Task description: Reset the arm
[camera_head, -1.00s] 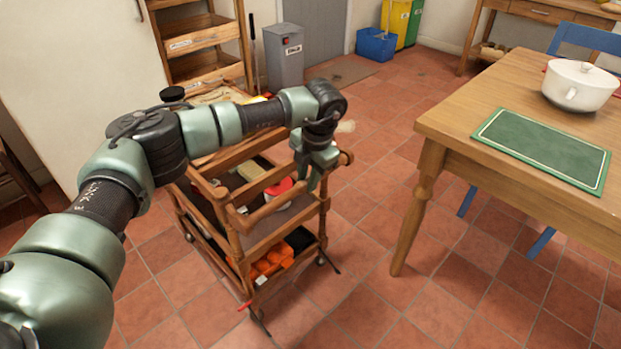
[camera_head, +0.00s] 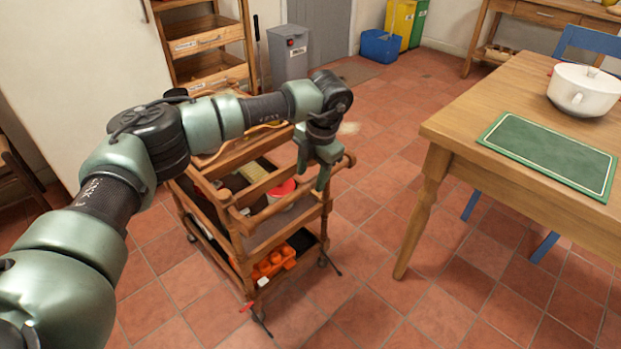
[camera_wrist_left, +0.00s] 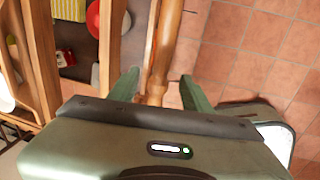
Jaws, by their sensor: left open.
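My left arm reaches in from the left in the head view, and my left gripper (camera_head: 313,176) points down over the right end of a wooden trolley (camera_head: 237,243). In the left wrist view, my left gripper (camera_wrist_left: 160,90) is open, its two green fingers apart. A wooden rail of the trolley (camera_wrist_left: 166,38) shows between and beyond the fingers. I cannot tell whether a finger touches it. Nothing is held. My right gripper is not in view.
The trolley holds a red-lidded container (camera_head: 281,190) and an orange tray (camera_head: 272,263). At right stands a wooden table (camera_head: 462,118) with a green mat (camera_head: 551,155) and a white pot (camera_head: 584,92). Tiled floor is clear between trolley and table. A grey bin (camera_head: 288,53) stands behind.

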